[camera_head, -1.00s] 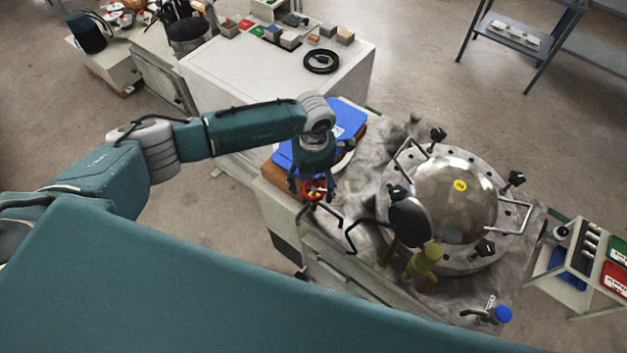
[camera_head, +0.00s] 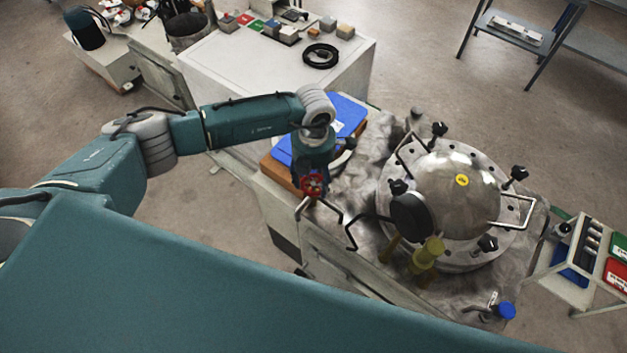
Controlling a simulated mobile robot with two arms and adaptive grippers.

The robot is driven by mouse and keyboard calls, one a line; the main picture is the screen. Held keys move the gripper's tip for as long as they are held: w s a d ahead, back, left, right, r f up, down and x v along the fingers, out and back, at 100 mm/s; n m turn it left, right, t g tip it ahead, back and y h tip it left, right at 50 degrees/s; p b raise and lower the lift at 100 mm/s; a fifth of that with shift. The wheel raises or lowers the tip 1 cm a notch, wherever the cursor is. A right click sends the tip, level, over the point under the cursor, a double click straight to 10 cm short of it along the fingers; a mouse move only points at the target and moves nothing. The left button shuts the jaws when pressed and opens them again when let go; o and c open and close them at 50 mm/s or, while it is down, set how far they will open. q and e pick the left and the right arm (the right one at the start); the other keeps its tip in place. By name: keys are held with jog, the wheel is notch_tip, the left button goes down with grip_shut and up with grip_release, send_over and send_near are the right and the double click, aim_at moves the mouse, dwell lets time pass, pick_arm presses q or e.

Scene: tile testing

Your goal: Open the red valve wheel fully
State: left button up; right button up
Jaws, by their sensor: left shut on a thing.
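The red valve wheel (camera_head: 313,186) is small and sits at the left front edge of the bench, just above a bent metal pipe (camera_head: 328,207). My left arm comes in from the left and my left gripper (camera_head: 311,178) points down at the wheel. Its fingers are shut on the wheel, and the gripper partly hides the wheel's far side. My right gripper is not in view.
A domed steel vessel (camera_head: 457,195) with black clamp knobs stands right of the wheel on the bench. A blue case (camera_head: 345,115) lies behind the gripper. A white cabinet (camera_head: 270,75) stands further back. A small rack (camera_head: 585,255) stands at the right.

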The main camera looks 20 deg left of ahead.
aim_at(313, 183)
pick_arm(q)
jog(key=o, duration=1.1)
jog(key=shift+r, duration=0.1)
notch_tip(313, 183, up, 12)
